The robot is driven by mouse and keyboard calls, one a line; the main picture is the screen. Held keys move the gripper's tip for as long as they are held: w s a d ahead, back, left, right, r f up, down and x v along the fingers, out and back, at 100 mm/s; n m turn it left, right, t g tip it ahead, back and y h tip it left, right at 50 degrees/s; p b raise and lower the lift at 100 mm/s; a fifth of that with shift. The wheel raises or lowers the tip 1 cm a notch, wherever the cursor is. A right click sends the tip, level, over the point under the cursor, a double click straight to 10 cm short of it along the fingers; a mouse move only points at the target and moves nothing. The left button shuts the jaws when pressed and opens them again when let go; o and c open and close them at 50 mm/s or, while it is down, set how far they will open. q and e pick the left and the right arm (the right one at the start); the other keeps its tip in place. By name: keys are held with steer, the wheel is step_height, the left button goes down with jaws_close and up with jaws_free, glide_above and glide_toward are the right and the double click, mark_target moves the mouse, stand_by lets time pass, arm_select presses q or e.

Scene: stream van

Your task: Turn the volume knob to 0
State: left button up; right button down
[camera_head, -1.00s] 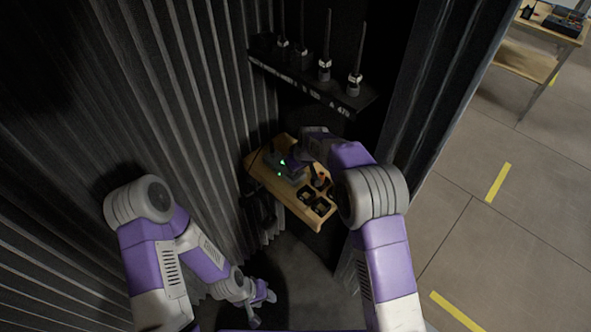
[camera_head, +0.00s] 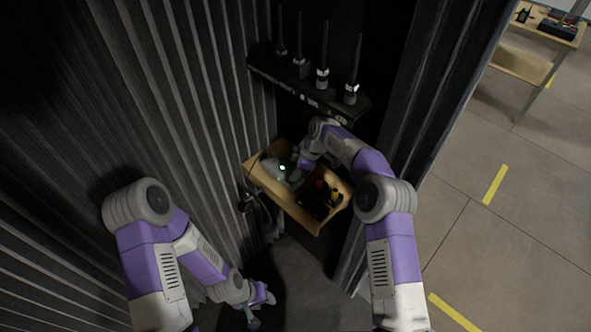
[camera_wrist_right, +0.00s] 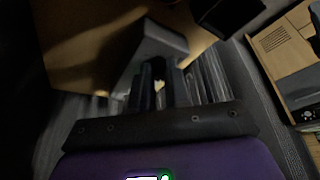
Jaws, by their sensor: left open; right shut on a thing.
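A small grey device (camera_head: 272,168) with a green light (camera_head: 283,168) stands on the wooden tray shelf (camera_head: 262,186) in the corner; the right wrist view shows a grey box (camera_wrist_right: 165,38) just beyond my fingers. My right gripper (camera_head: 296,176) is at the device's right side. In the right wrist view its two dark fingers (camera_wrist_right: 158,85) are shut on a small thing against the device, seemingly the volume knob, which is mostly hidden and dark. My left gripper (camera_head: 258,312) is open and empty, low near the floor, far from the device.
Dark items (camera_head: 318,200) sit in the tray's right part. A black rack (camera_head: 310,88) with several antennas is above. A corrugated wall (camera_head: 200,110) is close on the left. Open floor (camera_head: 480,230) and a workbench (camera_head: 535,60) lie to the right.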

steer(key=shift+n+g+p, duration=0.4)
steer(key=shift+n, duration=0.6)
steer(key=c, duration=1.1)
jaws_free()
